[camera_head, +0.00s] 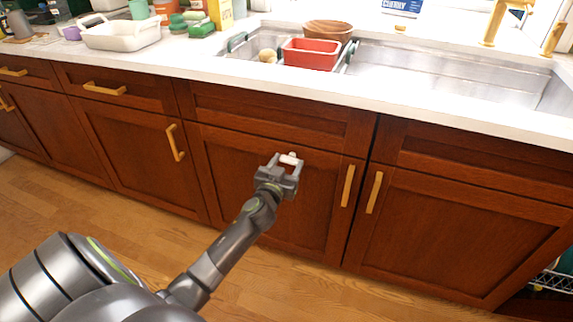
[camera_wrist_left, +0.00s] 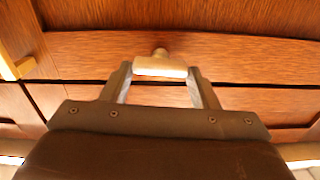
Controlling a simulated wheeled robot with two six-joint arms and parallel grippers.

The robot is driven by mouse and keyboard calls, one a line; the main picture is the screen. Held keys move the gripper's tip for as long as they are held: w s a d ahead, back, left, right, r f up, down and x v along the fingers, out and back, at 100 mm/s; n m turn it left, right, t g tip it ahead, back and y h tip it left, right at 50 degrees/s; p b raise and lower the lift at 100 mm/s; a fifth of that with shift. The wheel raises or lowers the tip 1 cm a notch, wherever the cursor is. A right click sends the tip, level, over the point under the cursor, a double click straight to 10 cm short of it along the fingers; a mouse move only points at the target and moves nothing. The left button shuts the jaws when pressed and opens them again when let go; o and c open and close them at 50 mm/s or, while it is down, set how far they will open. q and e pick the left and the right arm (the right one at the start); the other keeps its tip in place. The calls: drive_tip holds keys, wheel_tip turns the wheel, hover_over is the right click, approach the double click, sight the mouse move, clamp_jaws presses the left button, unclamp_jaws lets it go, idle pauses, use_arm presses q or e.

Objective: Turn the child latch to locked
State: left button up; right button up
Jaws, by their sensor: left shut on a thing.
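The child latch (camera_head: 290,159) is a small pale bar on the upper part of a reddish-brown cabinet door (camera_head: 235,154) below the sink. In the left wrist view the latch (camera_wrist_left: 160,67) lies crosswise, with a small round brass-coloured piece behind it against the wood. My left gripper (camera_head: 286,161) has come up to the door from the lower left. Its two fingers (camera_wrist_left: 161,76) are at the two ends of the bar and shut on it. The latch's markings cannot be made out. My right gripper is in neither view.
A brass handle (camera_head: 348,185) is right of the latch, and another (camera_head: 374,192) is on the neighbouring door. The white counter (camera_head: 300,80) overhangs above. A rack (camera_head: 552,281) shows at lower right. The floor (camera_head: 60,205) is clear.

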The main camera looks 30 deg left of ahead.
use_arm(q)
drive_tip(key=m, duration=0.3)
drive_tip(key=shift+d, duration=0.1)
drive_tip(key=m, duration=0.2)
drive_tip(key=shift+m, duration=0.4)
drive_tip(key=m, duration=0.2)
drive_tip(key=shift+d+m, duration=0.1)
drive_tip(key=shift+m, duration=0.2)
drive_tip(key=m, duration=0.2)
drive_tip(key=shift+f+m+p, duration=0.1)
drive_tip(key=shift+m+p, duration=0.3)
drive_tip(key=m, duration=0.3)
drive_tip(key=shift+f, duration=0.1)
drive_tip(key=shift+f+m+p, duration=0.1)
drive_tip(key=shift+m+p, duration=0.3)
drive_tip(key=shift+m, duration=1)
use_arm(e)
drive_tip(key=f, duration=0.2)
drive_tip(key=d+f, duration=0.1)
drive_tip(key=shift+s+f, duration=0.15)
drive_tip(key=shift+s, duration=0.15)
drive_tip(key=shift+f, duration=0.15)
use_arm(q)
drive_tip(key=shift+m, duration=0.3)
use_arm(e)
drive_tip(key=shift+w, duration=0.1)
